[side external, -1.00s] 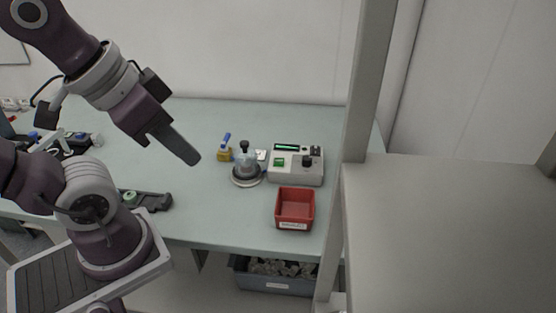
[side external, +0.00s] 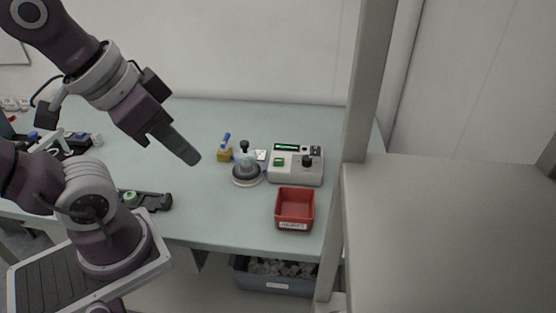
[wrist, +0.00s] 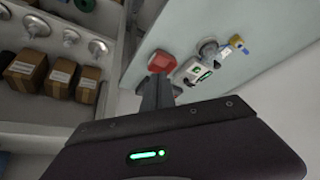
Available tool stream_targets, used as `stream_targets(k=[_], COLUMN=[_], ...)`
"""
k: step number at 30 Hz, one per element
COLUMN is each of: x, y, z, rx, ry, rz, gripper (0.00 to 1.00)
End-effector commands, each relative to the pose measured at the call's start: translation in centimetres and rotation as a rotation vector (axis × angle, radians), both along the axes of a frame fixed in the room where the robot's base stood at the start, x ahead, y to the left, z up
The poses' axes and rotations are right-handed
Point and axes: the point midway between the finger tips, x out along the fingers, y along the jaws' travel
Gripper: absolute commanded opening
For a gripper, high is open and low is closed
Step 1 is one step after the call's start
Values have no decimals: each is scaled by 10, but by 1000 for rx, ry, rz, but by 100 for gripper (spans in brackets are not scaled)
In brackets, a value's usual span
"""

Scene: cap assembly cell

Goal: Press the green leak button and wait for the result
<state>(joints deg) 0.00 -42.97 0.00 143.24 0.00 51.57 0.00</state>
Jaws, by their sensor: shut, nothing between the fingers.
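The white leak tester (side external: 296,173) stands on the bench with a lit display, a black knob and the green leak button (side external: 279,162) on its top left. A round test fixture (side external: 246,172) with a black top knob stands just left of it. My gripper (side external: 192,158) is shut and empty, up in the air left of the fixture and apart from the tester and button. In the wrist view my shut fingers (wrist: 158,82) point toward the bench, and the tester (wrist: 193,72) shows small beyond them. The display text is too small to read.
A red bin (side external: 295,212) sits in front of the tester. A yellow block with a blue handle (side external: 225,152) is behind the fixture. A post (side external: 366,80) and shelf (side external: 450,220) stand at right. Boxes (wrist: 60,78) fill a shelf in the wrist view.

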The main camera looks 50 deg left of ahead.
Motion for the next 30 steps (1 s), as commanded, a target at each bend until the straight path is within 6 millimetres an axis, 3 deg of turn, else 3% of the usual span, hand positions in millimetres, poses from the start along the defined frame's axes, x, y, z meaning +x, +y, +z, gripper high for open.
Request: stream_targets(k=[11,14,17,23,26,30], x=[0,10,37,117,160,216], y=[0,8,30,89,113,135], z=[0,0,0,-5,-17,-48], rx=[2,45,162,454,551,596], ry=[0,-5,-15,-39,-53,-100], rz=[0,8,12,-92,-207,-419], gripper=[0,0,0,0,0,0])
